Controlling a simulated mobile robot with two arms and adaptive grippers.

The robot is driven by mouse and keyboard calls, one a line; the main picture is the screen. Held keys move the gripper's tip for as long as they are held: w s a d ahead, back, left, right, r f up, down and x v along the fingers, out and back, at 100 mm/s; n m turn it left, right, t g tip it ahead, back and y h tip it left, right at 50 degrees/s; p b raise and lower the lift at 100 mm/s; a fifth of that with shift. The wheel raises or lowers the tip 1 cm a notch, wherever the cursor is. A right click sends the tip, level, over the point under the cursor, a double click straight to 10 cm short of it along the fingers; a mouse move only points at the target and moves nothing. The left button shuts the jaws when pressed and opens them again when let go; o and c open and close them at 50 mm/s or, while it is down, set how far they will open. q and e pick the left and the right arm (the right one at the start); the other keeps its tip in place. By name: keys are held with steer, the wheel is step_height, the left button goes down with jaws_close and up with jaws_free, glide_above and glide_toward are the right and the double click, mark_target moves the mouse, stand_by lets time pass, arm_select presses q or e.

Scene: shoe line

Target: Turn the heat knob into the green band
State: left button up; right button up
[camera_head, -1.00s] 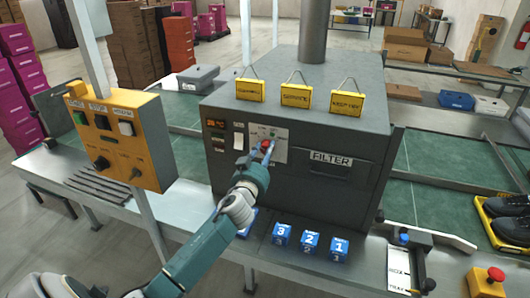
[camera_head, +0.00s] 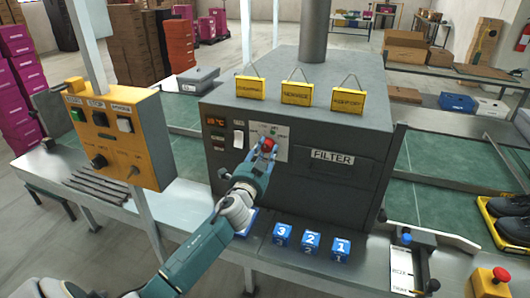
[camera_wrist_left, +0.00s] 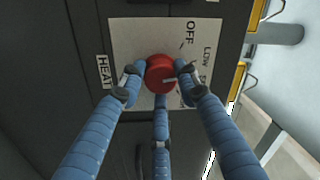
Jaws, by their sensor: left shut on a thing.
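The red heat knob (camera_wrist_left: 161,73) sits on a pale dial plate (camera_wrist_left: 128,40) marked HEAT, OFF and LOW in the left wrist view. Its white pointer line points to the right in that view. The knob also shows in the head view (camera_head: 267,144) on the front of the dark oven (camera_head: 310,190). My left gripper (camera_wrist_left: 160,78) is shut on the knob, with blue fingers on both sides and one below. A small green patch (camera_head: 274,130) shows on the plate above the knob; the rest of the band is hidden or too small. My right gripper is not in view.
A yellow control box (camera_head: 122,140) on a post stands left of the oven. Blue numbered blocks (camera_head: 311,243) lie on the ledge below. Yellow signs (camera_head: 297,93) stand on the oven top. A red stop button (camera_head: 500,274) is at the lower right.

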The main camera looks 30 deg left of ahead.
arm_select(q)
steer(key=m, duration=0.6)
steer(key=shift+r+h, duration=0.1)
steer(key=shift+h, duration=0.2)
steer(key=shift+m, duration=0.3)
steer(key=o, duration=1.1)
steer(key=shift+d, duration=0.15)
steer(key=shift+o, duration=0.2)
steer(key=shift+s+f, duration=0.2)
steer(key=shift+s, duration=0.1)
steer(key=v, duration=1.1)
